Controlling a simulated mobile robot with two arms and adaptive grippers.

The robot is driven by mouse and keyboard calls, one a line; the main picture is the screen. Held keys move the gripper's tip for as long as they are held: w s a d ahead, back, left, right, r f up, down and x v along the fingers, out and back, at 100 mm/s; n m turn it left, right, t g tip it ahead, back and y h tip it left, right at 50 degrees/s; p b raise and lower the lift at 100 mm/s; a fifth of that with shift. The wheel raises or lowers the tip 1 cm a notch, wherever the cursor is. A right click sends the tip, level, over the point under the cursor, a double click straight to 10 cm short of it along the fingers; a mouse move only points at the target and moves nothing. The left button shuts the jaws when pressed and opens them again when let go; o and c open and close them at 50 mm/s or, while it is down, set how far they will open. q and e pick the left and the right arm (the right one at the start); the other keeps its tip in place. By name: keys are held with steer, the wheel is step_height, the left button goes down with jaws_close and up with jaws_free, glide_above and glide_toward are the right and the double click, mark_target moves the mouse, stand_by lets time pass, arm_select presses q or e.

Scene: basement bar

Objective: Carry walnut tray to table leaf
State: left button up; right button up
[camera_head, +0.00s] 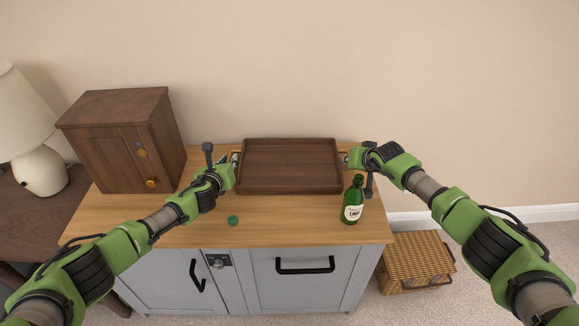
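The walnut tray (289,187) is a dark brown rectangular tray with a raised rim. It looks empty and lies level at the back of the light wooden top of a grey cabinet, near the wall. My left gripper (235,160) is at the tray's left end, and my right gripper (346,160) is at its right end. Both fingertips are small and partly hidden by the wrists, so I cannot tell whether they are shut on the tray's ends. I cannot make out a table leaf in this view.
A green bottle (353,201) stands close by the tray's front right corner, below my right wrist. A dark wooden box (122,142) stands left. A lamp (38,170) is on a dark side table. A wicker basket (415,262) is on the floor.

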arm_select(q)
jaws_close()
arm_select(e)
jaws_close()
arm_select(q)
steer(key=shift+r, duration=0.15)
arm_select(e)
steer(key=shift+r, duration=0.15)
